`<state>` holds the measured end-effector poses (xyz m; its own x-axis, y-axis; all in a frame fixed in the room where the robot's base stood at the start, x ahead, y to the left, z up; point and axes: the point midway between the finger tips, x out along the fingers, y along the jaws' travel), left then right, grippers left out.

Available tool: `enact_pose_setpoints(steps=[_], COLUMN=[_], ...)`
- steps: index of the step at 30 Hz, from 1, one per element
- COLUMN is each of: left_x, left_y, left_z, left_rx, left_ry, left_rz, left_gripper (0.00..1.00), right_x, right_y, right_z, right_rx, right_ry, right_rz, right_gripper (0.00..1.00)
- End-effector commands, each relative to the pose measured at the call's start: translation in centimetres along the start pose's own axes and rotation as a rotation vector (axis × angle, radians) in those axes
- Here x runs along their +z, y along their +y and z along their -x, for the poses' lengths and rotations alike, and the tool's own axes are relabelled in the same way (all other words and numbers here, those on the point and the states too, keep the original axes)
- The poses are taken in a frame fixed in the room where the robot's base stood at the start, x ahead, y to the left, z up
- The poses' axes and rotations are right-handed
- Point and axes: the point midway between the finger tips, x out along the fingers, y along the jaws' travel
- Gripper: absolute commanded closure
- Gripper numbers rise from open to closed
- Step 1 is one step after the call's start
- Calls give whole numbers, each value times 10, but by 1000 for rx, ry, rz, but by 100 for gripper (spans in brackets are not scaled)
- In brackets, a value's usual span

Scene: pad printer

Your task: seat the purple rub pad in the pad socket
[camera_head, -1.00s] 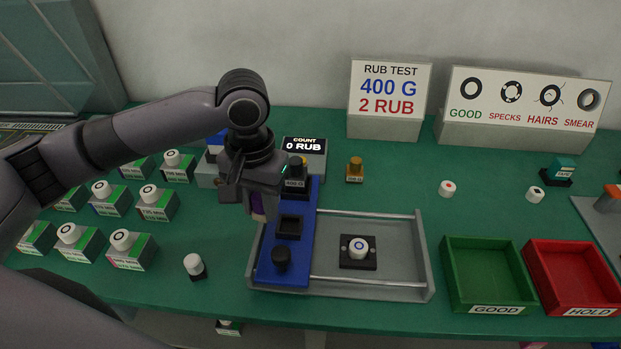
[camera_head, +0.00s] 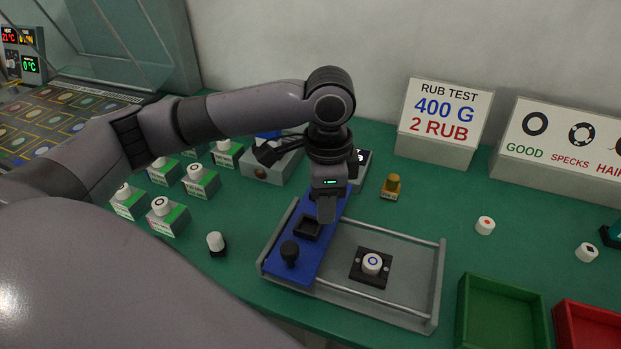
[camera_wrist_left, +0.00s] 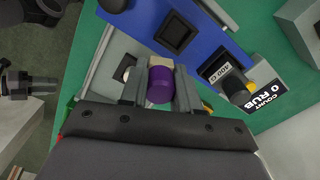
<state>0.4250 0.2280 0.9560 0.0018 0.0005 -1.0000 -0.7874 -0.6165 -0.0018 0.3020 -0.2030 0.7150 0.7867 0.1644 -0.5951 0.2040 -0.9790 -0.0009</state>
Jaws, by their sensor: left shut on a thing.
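The purple rub pad (camera_wrist_left: 160,86) shows in the left wrist view between the fingers of my left gripper (camera_wrist_left: 160,92), with a cream block at its far end. In the head view the left gripper (camera_head: 326,212) points down over the blue slide (camera_head: 290,265), just behind the pad socket; the pad is not visible there. The pad socket, a dark square recess (camera_head: 307,228), is empty and also shows in the wrist view (camera_wrist_left: 178,35). The pad is apart from it in the picture. A dark jointed part at the wrist view's left edge looks like my right gripper (camera_wrist_left: 42,86); its jaws are unclear.
A white ringed piece (camera_head: 372,262) sits on a black holder between the rails. A 400 G weight (camera_wrist_left: 226,74) stands beyond the socket. The green tray (camera_head: 500,318) is at the right.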

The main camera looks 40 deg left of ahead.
Motion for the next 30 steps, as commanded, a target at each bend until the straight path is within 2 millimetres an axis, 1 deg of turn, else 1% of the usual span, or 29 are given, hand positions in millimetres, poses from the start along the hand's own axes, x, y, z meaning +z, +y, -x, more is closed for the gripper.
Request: enact_pose_setpoints(steps=[3, 24, 30], left_x=[3, 19, 23], left_y=[-3, -16, -18], left_z=[4, 22, 27], left_rx=[-1, -5, -6], left_ry=[0, -1, -1], left_rz=[-220, -1535, -1834], left_gripper=[98, 98, 98], right_x=[-1, -4, -4], right_y=[0, 0, 0], right_z=[1, 3, 3], right_rx=[0, -1, -1], right_ry=[0, 0, 0], right_rz=[0, 0, 0], right_gripper=[57, 57, 57])
